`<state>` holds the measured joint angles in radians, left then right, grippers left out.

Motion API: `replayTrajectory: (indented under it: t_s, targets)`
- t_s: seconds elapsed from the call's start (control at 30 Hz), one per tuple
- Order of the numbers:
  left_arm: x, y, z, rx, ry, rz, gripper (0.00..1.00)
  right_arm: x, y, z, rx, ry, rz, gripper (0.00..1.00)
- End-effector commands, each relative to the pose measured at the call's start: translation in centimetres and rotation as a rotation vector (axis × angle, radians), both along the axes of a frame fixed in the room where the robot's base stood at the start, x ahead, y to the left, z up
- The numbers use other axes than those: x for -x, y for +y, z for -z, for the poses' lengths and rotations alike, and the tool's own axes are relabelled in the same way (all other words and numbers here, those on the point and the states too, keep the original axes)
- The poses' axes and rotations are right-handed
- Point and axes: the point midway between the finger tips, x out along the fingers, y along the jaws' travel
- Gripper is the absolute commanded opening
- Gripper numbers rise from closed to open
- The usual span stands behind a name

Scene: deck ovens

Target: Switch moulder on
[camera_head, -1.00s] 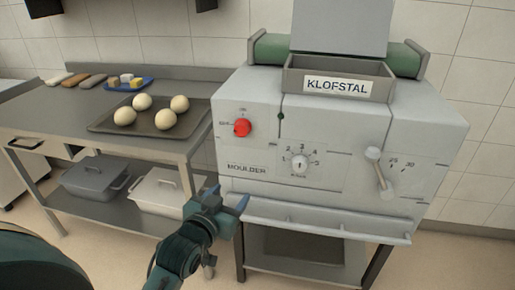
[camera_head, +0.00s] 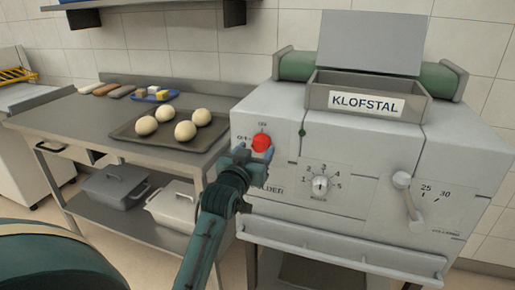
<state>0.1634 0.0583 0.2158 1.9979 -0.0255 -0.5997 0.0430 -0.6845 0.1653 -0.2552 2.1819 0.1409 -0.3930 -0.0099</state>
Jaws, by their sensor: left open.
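The moulder (camera_head: 345,230) is a large light grey machine with a KLOFSTAL label on its top trough. Its red round switch knob (camera_head: 261,143) sits on the upper left of the front panel, with small markings above and to its left. My left gripper (camera_head: 254,154) is open, just in front of the panel at the red knob, with its fingertips around the knob's lower sides. I cannot tell whether they touch it. The gripper covers part of the MOULDER lettering. My right gripper is not in view.
A numbered dial (camera_head: 320,184) and a lever (camera_head: 407,195) are further right on the panel. A ledge (camera_head: 340,250) juts out below.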

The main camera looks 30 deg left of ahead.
Motion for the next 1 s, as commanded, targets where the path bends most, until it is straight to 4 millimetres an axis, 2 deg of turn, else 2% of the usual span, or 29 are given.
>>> replayTrajectory:
  t_s: [0.1,0.2,0.5,1.0]
  targets:
    - [-1.4,0.3,0.0,-0.001,-0.001,0.001,0.60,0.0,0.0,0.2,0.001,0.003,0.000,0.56]
    - [-1.9,0.4,0.0,-0.001,-0.001,0.001,0.60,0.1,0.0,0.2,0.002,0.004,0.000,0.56]
    - [-2.1,0.5,0.0,-0.001,-0.001,0.001,0.60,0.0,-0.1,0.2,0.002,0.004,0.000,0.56]
    - [-2.1,0.5,0.0,-0.001,0.000,0.001,0.20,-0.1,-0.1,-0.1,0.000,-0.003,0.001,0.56]
